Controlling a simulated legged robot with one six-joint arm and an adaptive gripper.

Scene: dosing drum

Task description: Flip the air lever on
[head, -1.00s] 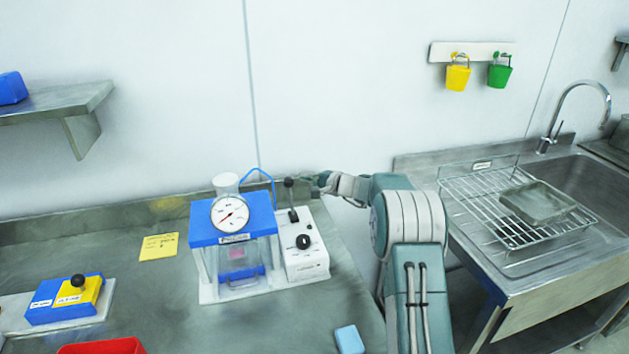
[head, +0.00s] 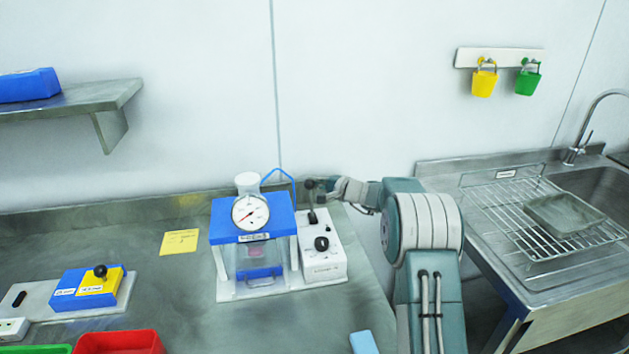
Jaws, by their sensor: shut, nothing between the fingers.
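The air lever (head: 312,203) is a dark stick with a black ball knob. It stands up from the back of a white control box (head: 323,262), which also has a black knob (head: 321,243) on its front part. The box adjoins the blue-topped dosing drum unit (head: 228,222), which carries a round white gauge (head: 250,213). My gripper (head: 326,187) is shut and empty, just right of the lever's ball. At this size I cannot tell whether it touches the ball. The lever looks nearly upright.
A blue box with a yellow part and black knob (head: 100,272) lies at left, near a red bin (head: 122,342). A yellow note (head: 179,242) and a light blue block (head: 364,343) lie on the bench (head: 180,290). A sink with a wire rack (head: 500,205) stands at right.

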